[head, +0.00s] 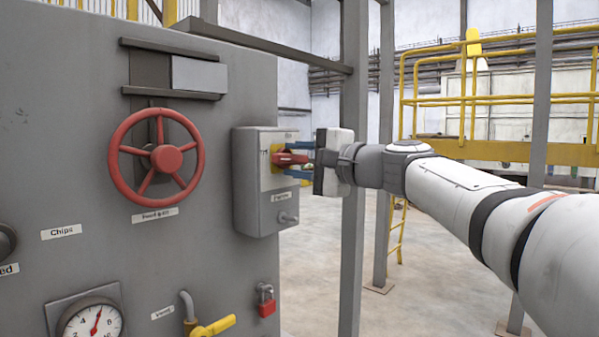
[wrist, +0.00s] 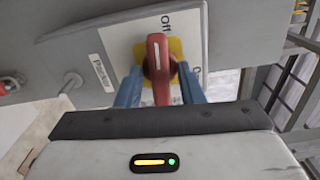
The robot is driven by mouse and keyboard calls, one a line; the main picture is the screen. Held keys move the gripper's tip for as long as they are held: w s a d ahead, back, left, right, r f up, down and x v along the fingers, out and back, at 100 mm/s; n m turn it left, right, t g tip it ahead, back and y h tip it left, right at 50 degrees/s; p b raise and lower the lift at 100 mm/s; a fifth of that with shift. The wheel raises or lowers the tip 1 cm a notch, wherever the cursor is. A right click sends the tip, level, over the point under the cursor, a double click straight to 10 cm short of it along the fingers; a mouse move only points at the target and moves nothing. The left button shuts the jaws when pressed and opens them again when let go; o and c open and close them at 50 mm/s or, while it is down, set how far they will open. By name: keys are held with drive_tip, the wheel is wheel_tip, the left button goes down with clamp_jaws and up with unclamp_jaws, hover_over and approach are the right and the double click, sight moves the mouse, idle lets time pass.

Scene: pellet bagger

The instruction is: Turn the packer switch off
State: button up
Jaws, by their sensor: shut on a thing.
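The packer switch is a grey box (head: 255,190) on the right edge of the grey cabinet. Its red handle (head: 287,159) sits on a yellow plate and also shows in the wrist view (wrist: 158,62). My gripper (head: 296,159) is shut on the red handle, a blue finger on each side. In the wrist view the handle's white mark is at the end nearer the word "Off" (wrist: 167,20). A second label to the right is mostly hidden by a finger. The label below the handle in the head view reads "Packer" (wrist: 103,73).
A red handwheel (head: 156,157) stands out from the cabinet left of the box. A grey post (head: 352,250) stands behind my gripper. Open floor lies beyond.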

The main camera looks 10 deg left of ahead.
drive_tip(key=shift+n+b, duration=0.55)
drive_tip(key=shift+n, duration=0.15)
drive_tip(key=o, duration=0.6)
drive_tip(key=b+v, duration=0.2)
drive_tip(key=v, duration=0.6)
